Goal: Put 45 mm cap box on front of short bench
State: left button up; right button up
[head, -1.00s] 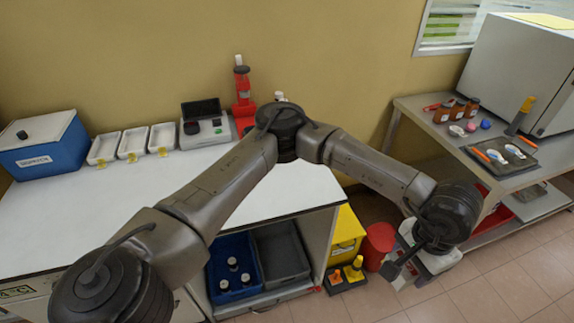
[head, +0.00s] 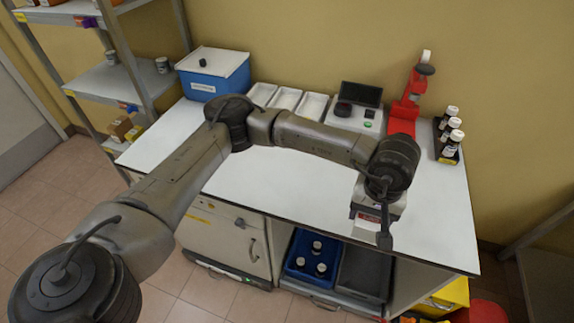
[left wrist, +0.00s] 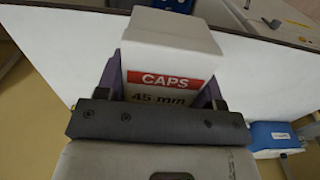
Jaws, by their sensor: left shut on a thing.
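My left gripper (left wrist: 163,92) is shut on a white box with a red label reading "CAPS 45 mm" (left wrist: 170,45). In the head view the gripper (head: 376,222) hangs over the front right part of the white-topped bench (head: 270,190). The box (head: 366,213) shows there partly, much of it hidden by my wrist. In the left wrist view the box lies between the purple fingers, with the white benchtop (left wrist: 55,65) beyond. I cannot tell whether the box touches the benchtop. My right gripper is not in view.
Along the bench's back stand a blue box (head: 213,80), white trays (head: 285,100), a grey instrument (head: 355,110), a red stand (head: 405,105) and a rack of bottles (head: 449,140). The bench's middle and front top are clear. Shelving (head: 115,75) stands at left.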

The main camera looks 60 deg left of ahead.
pick_arm(q)
jog(key=a+n, duration=0.1)
jog(key=n, duration=0.2)
jog(key=a+n, duration=0.1)
jog(key=n, duration=0.1)
jog(key=a+f+n+p, duration=0.1)
jog(key=n, duration=0.2)
jog(key=shift+s+n, duration=0.2)
jog(key=shift+n, duration=0.1)
jog(key=a+f+n+p, duration=0.1)
jog(key=a+n, duration=0.3)
jog(key=n, duration=0.5)
jog(key=n+p, duration=0.1)
jog(key=n, duration=1.8)
send_over(279, 183)
notch_tip(279, 183, down, 9)
jog(key=shift+w+f, duration=0.1)
jog(key=shift+f, duration=2.05)
